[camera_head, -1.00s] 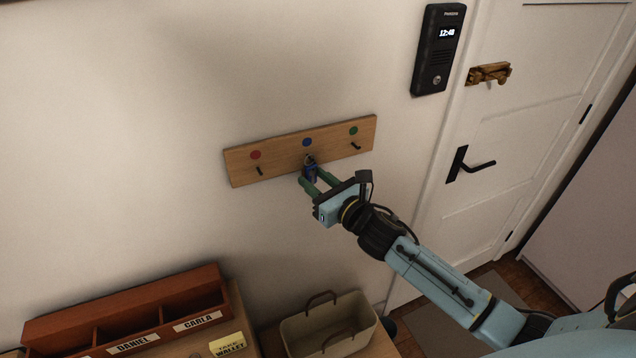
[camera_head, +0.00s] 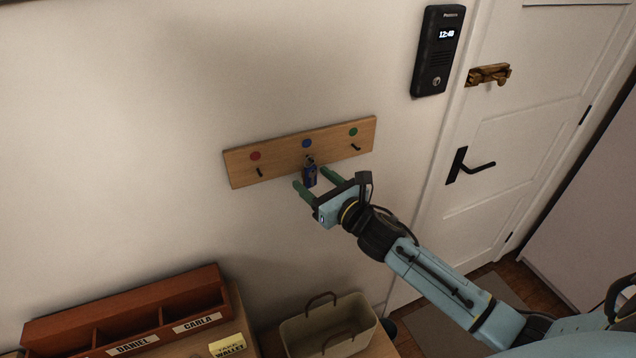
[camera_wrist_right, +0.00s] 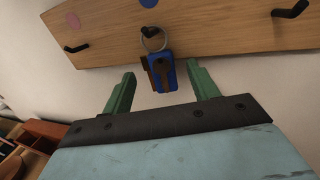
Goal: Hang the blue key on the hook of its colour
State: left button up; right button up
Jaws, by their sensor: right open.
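The blue key (camera_head: 309,177) hangs below the blue dot (camera_head: 306,143) on the wooden hook board (camera_head: 240,170). In the right wrist view the blue key (camera_wrist_right: 162,76) hangs by its metal ring from the middle hook (camera_wrist_right: 149,32), under the blue dot (camera_wrist_right: 148,3). My right gripper (camera_head: 316,179) is open, with one green finger on each side of the key. In the right wrist view the fingers of the right gripper (camera_wrist_right: 161,86) stand apart from the key. My left gripper is not in view.
The red-dot hook (camera_head: 260,172) and green-dot hook (camera_head: 356,147) are empty. Below stand a red-brown sorter (camera_head: 130,320) and a beige basket (camera_head: 328,330). A black intercom (camera_head: 437,50) and a white door (camera_head: 530,130) are to the right.

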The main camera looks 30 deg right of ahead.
jog(key=b+v, duration=0.3)
jog(key=v, duration=1)
jog(key=shift+s, duration=0.2)
jog(key=s+d+f+m+g+h+b, duration=0.1)
jog(key=s+d+f+m+g+b, duration=0.15)
jog(key=f+m, duration=0.75)
jog(key=s+d+f+m+g+h+b, duration=0.1)
jog(key=s+f+m+g+h+b, duration=0.15)
jog(key=f, duration=1.45)
jog(key=s+d+f+m+g+h+b, duration=0.1)
jog(key=s+d+f+m+g+b, duration=0.2)
jog(key=f+m, duration=0.75)
jog(key=s+a+f+m+g+b, duration=0.2)
jog(key=s+a+f+m+g, duration=0.1)
jog(key=s+f, duration=0.6)
jog(key=s+a+f+m+g+b, duration=0.1)
jog(key=s+f+m, duration=0.4)
jog(key=s+f, duration=0.5)
jog(key=s+a+f+m+g+b, duration=0.2)
jog(key=s+a+f+m+g, duration=0.2)
jog(key=s+f, duration=0.6)
jog(key=shift+a+m+g+y+b, duration=0.35)
jog(key=shift+a+m, duration=0.15)
jog(key=shift+a, duration=0.45)
